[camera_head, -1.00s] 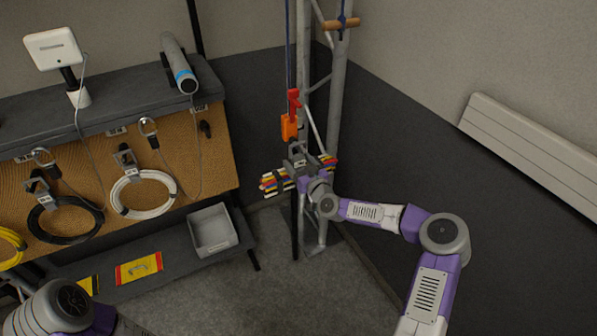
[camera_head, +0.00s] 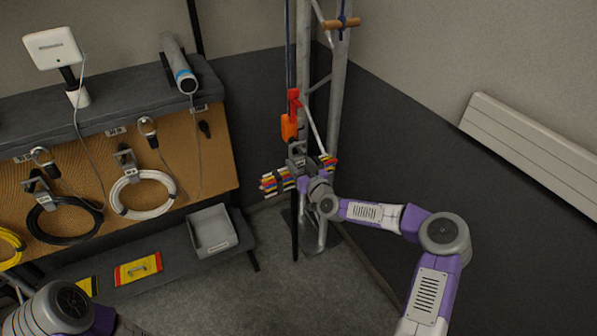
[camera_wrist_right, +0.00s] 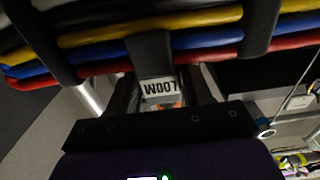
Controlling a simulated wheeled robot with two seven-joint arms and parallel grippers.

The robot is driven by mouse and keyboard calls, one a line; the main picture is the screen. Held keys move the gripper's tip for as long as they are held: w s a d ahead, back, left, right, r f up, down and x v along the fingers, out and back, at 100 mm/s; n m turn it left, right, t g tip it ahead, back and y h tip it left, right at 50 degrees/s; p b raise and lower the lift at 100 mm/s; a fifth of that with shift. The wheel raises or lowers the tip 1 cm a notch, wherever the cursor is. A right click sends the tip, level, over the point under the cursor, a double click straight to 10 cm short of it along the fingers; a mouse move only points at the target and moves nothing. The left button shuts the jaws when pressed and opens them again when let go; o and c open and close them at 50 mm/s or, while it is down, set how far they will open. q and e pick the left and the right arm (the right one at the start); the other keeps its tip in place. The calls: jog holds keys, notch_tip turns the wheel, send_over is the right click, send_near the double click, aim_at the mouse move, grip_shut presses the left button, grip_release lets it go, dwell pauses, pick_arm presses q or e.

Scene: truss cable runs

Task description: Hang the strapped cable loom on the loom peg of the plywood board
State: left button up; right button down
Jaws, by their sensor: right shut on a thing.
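The strapped cable loom (camera_head: 274,184) is a bundle of red, yellow, blue, white and black cables with dark straps, at the truss in the head view. In the right wrist view the loom (camera_wrist_right: 196,20) spans the top, with an upside-down tag reading LOOM. My right gripper (camera_head: 299,164) is shut on the loom near its middle; the jaws partly hide it. The plywood board (camera_head: 180,158) is at the left. A bare dark peg (camera_head: 205,129) shows near its right end; its label is too small to read. My left gripper is out of view.
An orange-and-red fitting (camera_head: 289,127) hangs on a blue line just above the loom, beside the truss (camera_head: 335,105). A white coil (camera_head: 143,194) and a black coil (camera_head: 65,220) hang on the board. A grey bin (camera_head: 212,231) sits on the lower shelf. Floor between is clear.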

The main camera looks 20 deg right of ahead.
aim_at(299, 157)
jog(key=shift+r+p, duration=0.7)
jog(key=shift+r, duration=0.8)
jog(key=shift+f+b, duration=0.1)
jog(key=shift+b, duration=0.2)
jog(key=shift+f, duration=0.1)
jog(key=s+d+r, duration=0.1)
jog(key=s, duration=0.8)
jog(key=shift+r, duration=0.15)
dwell(1.5)
jog(key=shift+s, duration=0.15)
dwell(0.4)
